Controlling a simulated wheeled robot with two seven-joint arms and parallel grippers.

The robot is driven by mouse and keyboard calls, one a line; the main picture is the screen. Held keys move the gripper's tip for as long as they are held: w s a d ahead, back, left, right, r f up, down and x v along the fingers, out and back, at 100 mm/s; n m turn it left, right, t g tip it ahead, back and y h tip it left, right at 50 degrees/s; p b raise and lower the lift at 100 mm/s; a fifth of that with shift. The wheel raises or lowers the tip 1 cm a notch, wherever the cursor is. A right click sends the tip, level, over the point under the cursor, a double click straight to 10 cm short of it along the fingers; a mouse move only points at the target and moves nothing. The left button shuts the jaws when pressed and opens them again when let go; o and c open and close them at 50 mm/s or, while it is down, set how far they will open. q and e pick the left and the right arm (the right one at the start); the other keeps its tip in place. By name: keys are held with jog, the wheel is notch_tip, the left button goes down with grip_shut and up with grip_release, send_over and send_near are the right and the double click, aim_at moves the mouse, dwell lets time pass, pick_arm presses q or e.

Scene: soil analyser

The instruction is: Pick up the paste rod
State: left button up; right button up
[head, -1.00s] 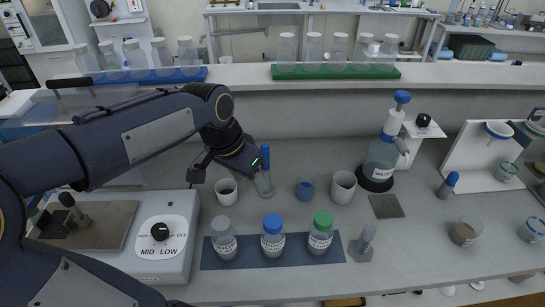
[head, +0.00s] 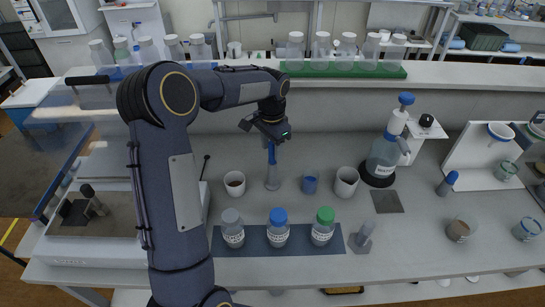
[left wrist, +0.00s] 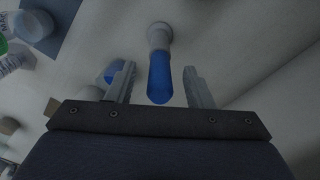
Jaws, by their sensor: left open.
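The paste rod, with its blue handle (head: 271,153), stands upright in a clear narrow holder (head: 272,180) on the grey bench. My left gripper (head: 271,138) is above it, pointing down, with the handle's top at its jaws. In the left wrist view the blue handle (left wrist: 160,78) lies between the two open fingers (left wrist: 158,84), with a gap on each side. The rod's lower part is hard to make out inside the holder. My right gripper is not in view.
Several capped bottles stand on a dark mat (head: 256,240) in front. A water dispenser (head: 383,155) is further right. A shelf with a green rack (head: 345,71) runs behind.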

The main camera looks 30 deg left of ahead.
aim_at(272, 154)
pick_arm(q)
jog(key=shift+f, duration=1.5)
jog(key=shift+c, duration=0.5)
grip_shut()
jog(key=shift+w, duration=0.1)
jog(key=shift+r, duration=0.15)
